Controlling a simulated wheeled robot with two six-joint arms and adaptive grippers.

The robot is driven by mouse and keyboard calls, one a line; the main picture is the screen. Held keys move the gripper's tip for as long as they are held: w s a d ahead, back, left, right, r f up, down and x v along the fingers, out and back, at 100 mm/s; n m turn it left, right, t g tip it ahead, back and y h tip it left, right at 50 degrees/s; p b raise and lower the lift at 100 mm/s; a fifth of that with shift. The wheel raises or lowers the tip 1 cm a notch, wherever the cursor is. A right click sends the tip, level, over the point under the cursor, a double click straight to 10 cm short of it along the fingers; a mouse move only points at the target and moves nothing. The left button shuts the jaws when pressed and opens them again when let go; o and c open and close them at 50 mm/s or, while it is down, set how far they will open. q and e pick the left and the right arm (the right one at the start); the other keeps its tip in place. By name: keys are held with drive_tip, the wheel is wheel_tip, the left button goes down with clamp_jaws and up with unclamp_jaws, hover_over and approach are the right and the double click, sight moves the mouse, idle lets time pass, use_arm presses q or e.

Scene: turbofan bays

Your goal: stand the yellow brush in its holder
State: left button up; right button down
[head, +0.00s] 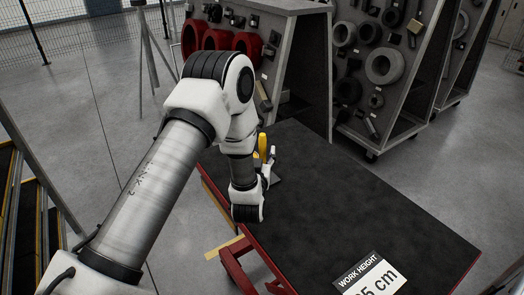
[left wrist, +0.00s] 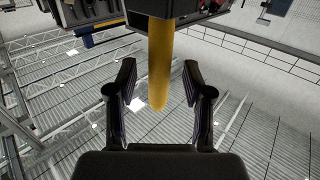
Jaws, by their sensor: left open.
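The yellow brush (head: 262,146) shows in the head view as a yellow handle rising behind my left wrist at the table's far left corner. In the left wrist view its yellow handle (left wrist: 160,62) comes down from the top edge, between the two fingers, with a gap on each side. My left gripper (left wrist: 159,85) is open and empty; in the head view it (head: 269,165) is small and partly hidden by the wrist. A small grey piece (head: 277,180) lies beside it; I cannot tell whether it is the holder. The brush's lower end is hidden.
The dark table top (head: 355,200) is clear across its middle. A "work height" sign (head: 370,278) lies at its front edge. A grey rack with red rings (head: 220,42) and a board with dark rings (head: 383,66) stand behind the table.

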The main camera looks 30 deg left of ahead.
use_arm(q)
drive_tip(key=v, duration=1.1)
